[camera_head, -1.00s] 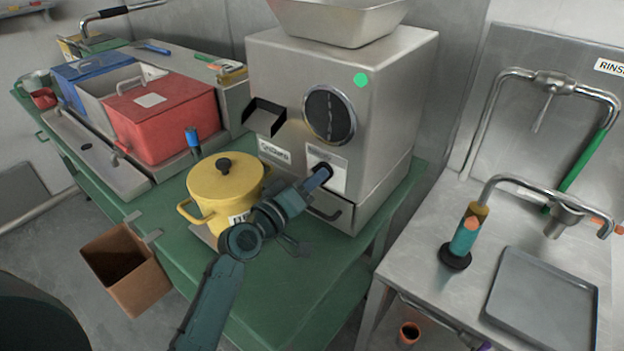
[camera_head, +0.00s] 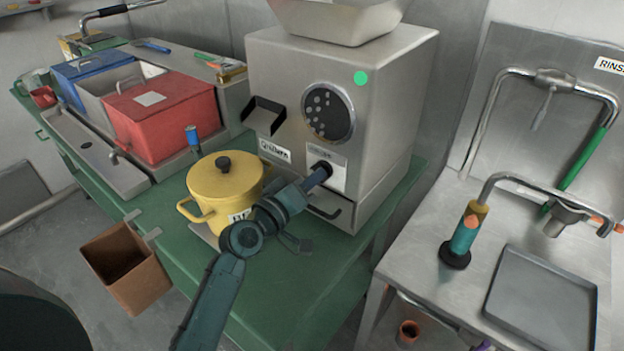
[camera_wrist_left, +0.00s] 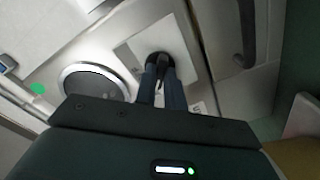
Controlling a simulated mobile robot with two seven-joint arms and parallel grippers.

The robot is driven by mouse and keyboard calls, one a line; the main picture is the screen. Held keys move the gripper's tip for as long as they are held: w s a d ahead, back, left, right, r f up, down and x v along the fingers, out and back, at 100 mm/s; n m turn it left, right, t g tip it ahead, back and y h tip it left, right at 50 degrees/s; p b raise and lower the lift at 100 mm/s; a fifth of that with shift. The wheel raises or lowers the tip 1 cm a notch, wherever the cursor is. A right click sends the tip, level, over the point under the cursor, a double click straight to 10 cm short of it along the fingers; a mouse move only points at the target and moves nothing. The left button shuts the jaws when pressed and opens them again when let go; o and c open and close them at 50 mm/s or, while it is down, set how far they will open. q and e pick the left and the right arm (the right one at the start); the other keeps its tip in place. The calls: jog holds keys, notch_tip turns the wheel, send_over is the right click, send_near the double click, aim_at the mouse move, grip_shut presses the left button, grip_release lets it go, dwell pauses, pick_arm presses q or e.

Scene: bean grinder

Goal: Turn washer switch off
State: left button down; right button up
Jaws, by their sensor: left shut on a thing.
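The grey metal machine (camera_head: 390,120) stands on the green table, with a round dark window (camera_head: 328,112) showing pale round spots. Its switch, a small dark knob (camera_wrist_left: 158,57), sits on a white label plate (camera_head: 338,180) below the window. My left gripper (camera_head: 318,177) reaches in to this plate. In the left wrist view its two fingers (camera_wrist_left: 161,75) are shut on the switch, which is partly hidden between them. The head view hides most of the switch behind the fingers. My right gripper is out of view.
A yellow lidded pot (camera_head: 222,185) stands close left of my left wrist. A red box (camera_head: 165,115) is further left. A brown bin (camera_head: 135,270) hangs at the table's front edge. A steel sink counter (camera_head: 440,285) is at the right, across a gap.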

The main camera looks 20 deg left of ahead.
pick_arm(q)
jog(key=shift+m, duration=0.3)
jog(key=shift+m+p, duration=0.8)
jog(key=shift+m, duration=3.9)
jog(key=c, duration=1.5)
grip_release()
jog(key=b+v, duration=0.1)
jog(key=v, duration=1.2)
jog(key=shift+s, duration=0.1)
jog(key=shift+s+a, duration=0.1)
